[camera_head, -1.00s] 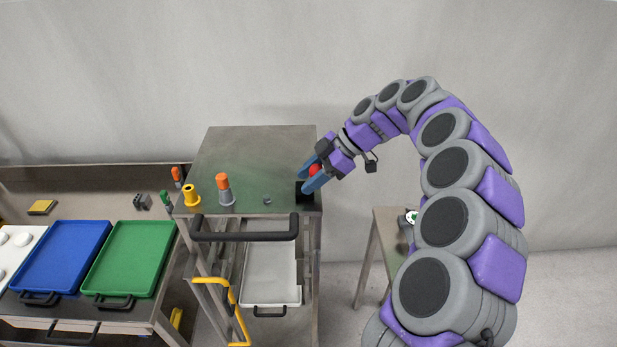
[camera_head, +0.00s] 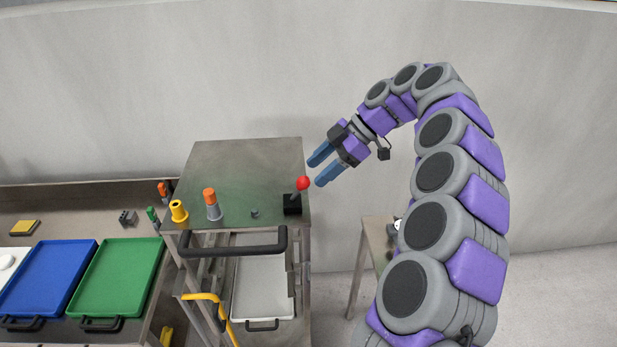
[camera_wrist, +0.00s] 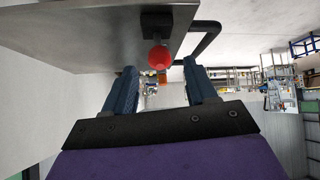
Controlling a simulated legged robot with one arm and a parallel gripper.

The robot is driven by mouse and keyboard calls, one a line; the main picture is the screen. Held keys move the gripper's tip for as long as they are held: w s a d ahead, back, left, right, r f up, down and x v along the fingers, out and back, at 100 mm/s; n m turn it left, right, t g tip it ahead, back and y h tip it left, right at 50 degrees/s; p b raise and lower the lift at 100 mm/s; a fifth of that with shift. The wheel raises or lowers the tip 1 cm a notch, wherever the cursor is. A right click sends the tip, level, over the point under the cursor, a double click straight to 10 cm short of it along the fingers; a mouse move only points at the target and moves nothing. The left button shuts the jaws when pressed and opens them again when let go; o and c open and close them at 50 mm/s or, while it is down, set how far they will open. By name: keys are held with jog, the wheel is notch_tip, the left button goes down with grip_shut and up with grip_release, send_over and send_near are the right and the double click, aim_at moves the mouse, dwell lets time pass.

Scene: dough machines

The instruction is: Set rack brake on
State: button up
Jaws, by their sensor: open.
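The brake lever is a red knob (camera_head: 303,183) on a short stem rising from a black base (camera_head: 292,206). It sits at the right front corner of the grey metal rack top (camera_head: 245,165). The stem tilts to the right in the head view. My gripper (camera_head: 317,170) is open and empty, just right of the knob and apart from it. In the wrist view the red knob (camera_wrist: 160,57) shows beyond the fingers (camera_wrist: 163,85), roughly between them, with the black base (camera_wrist: 157,22) behind it.
A yellow cone (camera_head: 179,211), an orange-topped grey piece (camera_head: 212,204) and a small grey knob (camera_head: 254,212) stand on the rack top. A black handle (camera_head: 232,247) runs along its front. Blue (camera_head: 48,280) and green (camera_head: 118,275) trays lie left.

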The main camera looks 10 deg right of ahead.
jog(key=p+v, duration=0.6)
jog(key=v, duration=0.3)
dwell(0.4)
